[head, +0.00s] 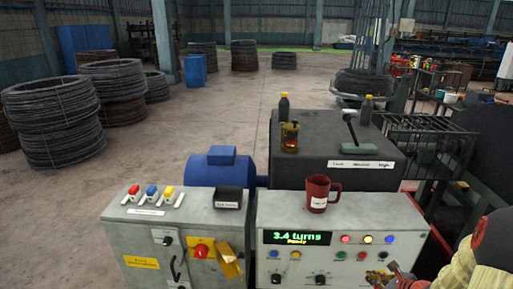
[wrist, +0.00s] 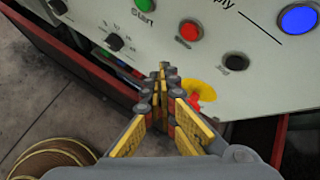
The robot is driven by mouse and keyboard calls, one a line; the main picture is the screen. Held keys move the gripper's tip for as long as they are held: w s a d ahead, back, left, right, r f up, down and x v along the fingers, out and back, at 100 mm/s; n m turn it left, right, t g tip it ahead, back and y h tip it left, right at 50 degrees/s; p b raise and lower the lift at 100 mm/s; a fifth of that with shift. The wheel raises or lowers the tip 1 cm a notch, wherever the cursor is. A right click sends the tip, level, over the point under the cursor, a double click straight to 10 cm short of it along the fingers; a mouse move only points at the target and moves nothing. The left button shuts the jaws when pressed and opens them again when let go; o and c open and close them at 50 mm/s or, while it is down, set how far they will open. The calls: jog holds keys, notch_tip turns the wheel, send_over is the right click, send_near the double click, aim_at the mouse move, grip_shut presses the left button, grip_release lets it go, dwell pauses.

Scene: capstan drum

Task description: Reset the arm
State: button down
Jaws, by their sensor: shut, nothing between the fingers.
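My gripper (head: 383,278) is at the lower right of the head view, in front of the right control panel (head: 290,269). In the wrist view my gripper (wrist: 163,75) is shut and empty, its fingers together. The fingertips are close to the panel face (wrist: 195,60); I cannot tell whether they touch it. Red (wrist: 188,33) and black (wrist: 236,62) buttons, and a green Start button (wrist: 141,5), are around the fingers. A yellow and red control (wrist: 200,92) is partly hidden behind them. The panel display (head: 297,238) reads "3.4 turns".
A red mug (head: 319,193) stands on top of the right panel. The left control box (head: 130,222) carries several switches and a red knob (head: 202,249). A dark machine housing (head: 325,135) and blue motor (head: 217,168) are behind. Wire coils (head: 52,120) stand on open floor at left.

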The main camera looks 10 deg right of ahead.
jog(key=s+a+r+n+g+y, duration=0.25)
jog(key=s+a+r+n, duration=0.2)
jog(key=a+n, duration=0.4)
jog(key=s+a+r+n+g+y, duration=0.1)
jog(key=s+a+r+n+g, duration=0.2)
jog(key=s+a+n, duration=0.45)
jog(key=s+a+r+n+t+h, duration=0.1)
jog(key=s+a+r+n+h, duration=0.1)
jog(key=a+r+n, duration=0.5)
jog(key=s+a+r+n+h, duration=0.2)
jog(key=s+a+r+n, duration=0.3)
jog(key=a+r+n, duration=0.3)
notch_tip(320, 180, up, 4)
jog(key=shift+a+t, duration=0.15)
jog(key=shift+t, duration=0.2)
